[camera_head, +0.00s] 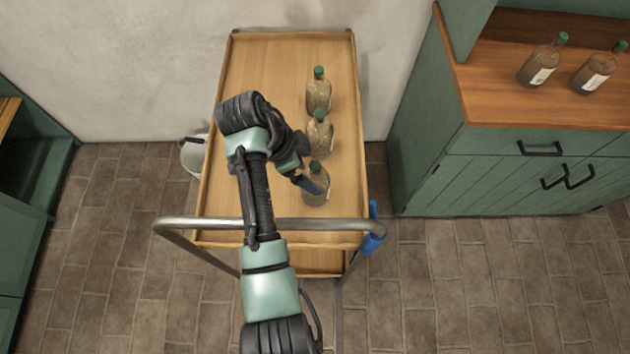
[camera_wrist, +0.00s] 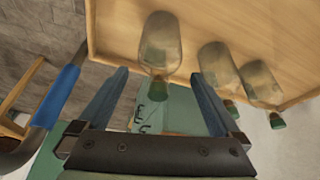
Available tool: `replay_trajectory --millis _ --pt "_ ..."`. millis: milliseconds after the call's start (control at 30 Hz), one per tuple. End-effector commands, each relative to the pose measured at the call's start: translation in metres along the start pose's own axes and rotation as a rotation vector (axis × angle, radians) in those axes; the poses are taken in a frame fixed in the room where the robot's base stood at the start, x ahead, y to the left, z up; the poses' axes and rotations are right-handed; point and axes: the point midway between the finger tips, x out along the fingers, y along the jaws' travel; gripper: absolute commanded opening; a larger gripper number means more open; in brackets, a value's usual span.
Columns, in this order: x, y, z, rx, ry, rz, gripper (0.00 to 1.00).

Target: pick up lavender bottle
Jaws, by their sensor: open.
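Three clear glass bottles with green caps stand in a row on the right side of a wooden cart top: the near bottle (camera_head: 316,199), the middle bottle (camera_head: 320,139) and the far bottle (camera_head: 319,98). I cannot read which is lavender. My gripper (camera_head: 311,184) is at the near bottle, its fingers partly overlapping it in the head view. In the wrist view my gripper (camera_wrist: 160,76) is open and empty. One bottle (camera_wrist: 160,45) lies between and just beyond the fingertips, cap towards the palm. Two more bottles show to the right, one of them (camera_wrist: 217,65) close to the right finger.
The cart (camera_head: 262,55) has a raised rim and a metal handle rail (camera_head: 300,224) at its near end, with a blue item (camera_head: 374,240) at its right. A green cabinet (camera_head: 500,170) stands right, with two bottles on its wooden top (camera_head: 500,95). The cart's far left is clear.

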Motion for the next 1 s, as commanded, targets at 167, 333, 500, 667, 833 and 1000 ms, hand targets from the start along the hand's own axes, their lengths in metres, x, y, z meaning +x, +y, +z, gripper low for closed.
replay_trajectory --millis 167,333,500,667,833,1000 --pt "0.013 0.0 0.0 0.0 0.0 0.0 1.0" --pt "0.034 0.002 -0.002 -0.002 -0.001 0.003 1.0" --pt "0.057 0.002 -0.002 -0.001 -0.001 0.001 1.0" --pt "0.064 0.001 -0.002 -0.001 -0.001 -0.002 1.0" --pt "0.064 0.001 -0.002 -0.001 -0.001 -0.002 1.0" --pt "0.064 0.001 -0.002 -0.001 -0.001 -0.002 0.69"
